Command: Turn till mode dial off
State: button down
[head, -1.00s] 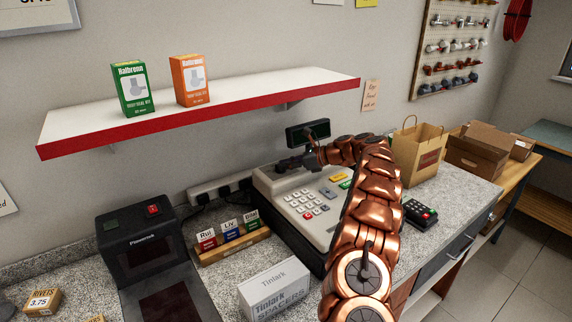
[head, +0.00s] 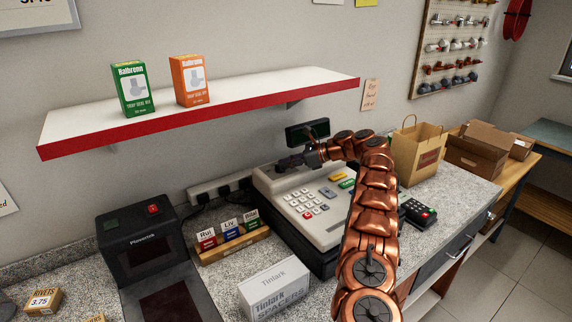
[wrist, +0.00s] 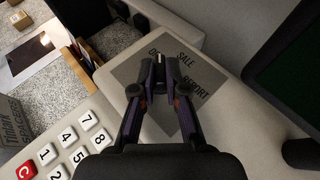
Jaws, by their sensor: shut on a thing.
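The till (head: 300,205) is a pale grey register with a keypad, standing on the speckled counter. In the wrist view its top carries a grey label plate (wrist: 128,73) with the words SALE, REPORT and a partly covered word beginning with O. My gripper (head: 287,162) is at the till's top left, back part. In the wrist view the dark fingertips of my gripper (wrist: 160,72) are shut on the mode dial over the plate. The dial is mostly hidden between the fingers; a small pale mark (wrist: 160,58) shows there. I cannot tell which word it points to.
A customer display (head: 307,132) stands behind the till. A card terminal (head: 418,213) and paper bag (head: 419,150) are at right. A Tinlark box (head: 274,290) and a small card rack (head: 232,240) are at left. A red-edged shelf (head: 230,105) hangs above.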

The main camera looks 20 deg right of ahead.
jog(key=shift+a+f, duration=0.1)
jog(key=shift+f, duration=0.2)
jog(key=c, duration=1.2)
grip_release()
jog(key=shift+r, duration=0.1)
